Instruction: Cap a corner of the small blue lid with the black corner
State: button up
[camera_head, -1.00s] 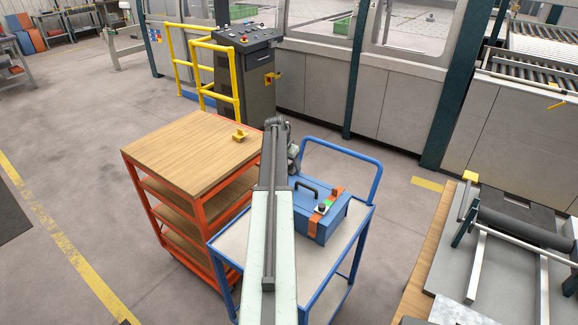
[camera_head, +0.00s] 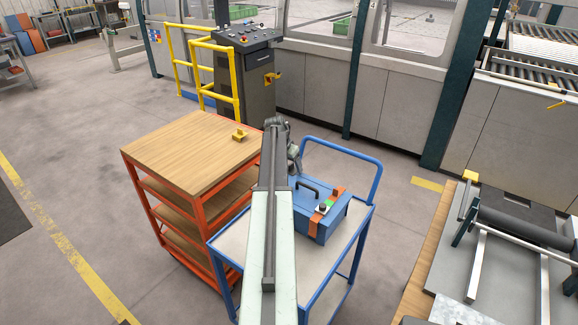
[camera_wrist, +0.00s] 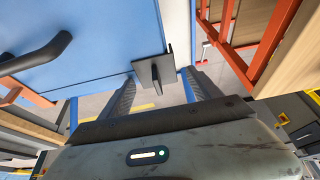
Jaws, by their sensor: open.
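The blue lid (camera_wrist: 95,50) with a black handle fills the upper left of the wrist view; in the head view it tops a blue box (camera_head: 322,215) with orange bands. The black corner (camera_wrist: 152,69), with an upright fin, is at the lid's corner nearest my gripper. It looks in contact with the lid, but I cannot tell if it is fully seated. My gripper (camera_wrist: 157,82) is open, its two fingers apart on either side of the black corner's near end. In the head view my arm hides the black corner and most of my gripper.
The box stands on a blue trolley (camera_head: 237,243) with a raised rail handle. To its left is an orange shelf cart (camera_head: 178,150) with a wooden top and a small yellow piece (camera_head: 239,136) on it. A workbench (camera_head: 418,275) stands at the right.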

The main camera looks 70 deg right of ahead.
jog(key=shift+s, duration=0.1)
jog(key=p+v, duration=0.7)
jog(key=shift+r, duration=0.35)
jog(key=shift+a, duration=0.15)
